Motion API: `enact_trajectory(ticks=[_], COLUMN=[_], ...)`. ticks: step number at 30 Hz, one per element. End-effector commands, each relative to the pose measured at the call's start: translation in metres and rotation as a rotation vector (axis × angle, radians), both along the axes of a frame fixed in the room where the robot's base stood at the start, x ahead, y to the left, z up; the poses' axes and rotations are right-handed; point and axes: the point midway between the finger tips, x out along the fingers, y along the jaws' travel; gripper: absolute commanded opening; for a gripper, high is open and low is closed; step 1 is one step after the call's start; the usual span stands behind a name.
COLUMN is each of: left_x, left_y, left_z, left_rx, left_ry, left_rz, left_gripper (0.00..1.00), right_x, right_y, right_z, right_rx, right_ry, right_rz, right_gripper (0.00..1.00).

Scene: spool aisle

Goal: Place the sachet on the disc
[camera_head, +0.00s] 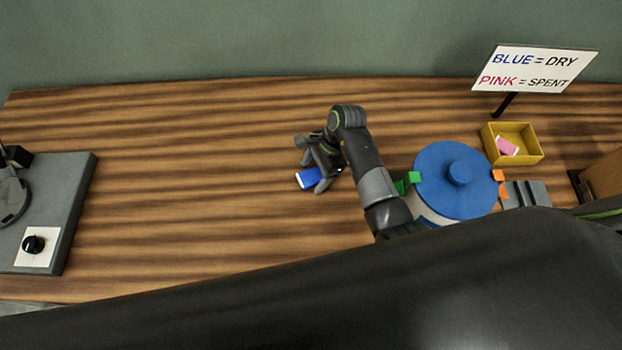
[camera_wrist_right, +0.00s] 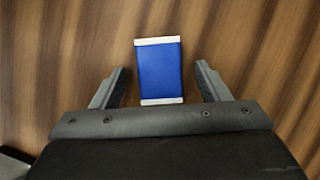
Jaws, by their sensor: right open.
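A blue sachet (camera_head: 308,179) with white ends lies flat on the wooden table. It also shows in the right wrist view (camera_wrist_right: 159,72), between the two fingers. My right gripper (camera_head: 316,171) is over the sachet, open, with a finger on either side. In the wrist view the right gripper (camera_wrist_right: 161,72) shows a gap between each finger and the sachet. A round dark grey disc-like part (camera_head: 11,203) sits on the grey unit at the left edge, partly cut off by the frame. My left gripper is not seen.
The grey unit (camera_head: 78,190) has a black knob (camera_head: 33,244). A blue-lidded round container (camera_head: 440,190) stands right of my right arm. A yellow box (camera_head: 530,157) holds a pink sachet (camera_head: 507,147). A sign (camera_head: 535,70) reads "BLUE = DRY, PINK = SPENT". The table's left middle is clear.

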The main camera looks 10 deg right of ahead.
Motion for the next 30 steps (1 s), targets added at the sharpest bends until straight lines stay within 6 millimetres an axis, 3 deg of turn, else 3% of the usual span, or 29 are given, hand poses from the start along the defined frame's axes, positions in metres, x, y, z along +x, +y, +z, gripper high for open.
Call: enact_trajectory(ticks=[5, 17, 25, 30], left_x=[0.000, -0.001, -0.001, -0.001], left_y=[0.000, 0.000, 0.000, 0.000], left_z=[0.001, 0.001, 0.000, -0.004], left_rx=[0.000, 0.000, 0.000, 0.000], left_ry=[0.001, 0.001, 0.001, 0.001], left_rz=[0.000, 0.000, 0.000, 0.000], left_gripper=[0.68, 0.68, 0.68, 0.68], right_x=[0.000, 0.000, 0.001, 0.001], right_y=[0.000, 0.000, 0.000, 0.000], right_z=[0.001, 0.001, 0.004, 0.022], right_rx=[0.000, 0.000, 0.000, 0.001], right_ry=[0.000, 0.000, -0.002, -0.005], right_rz=[0.000, 0.000, -0.001, 0.000], right_gripper=[0.69, 0.18, 0.17, 0.17])
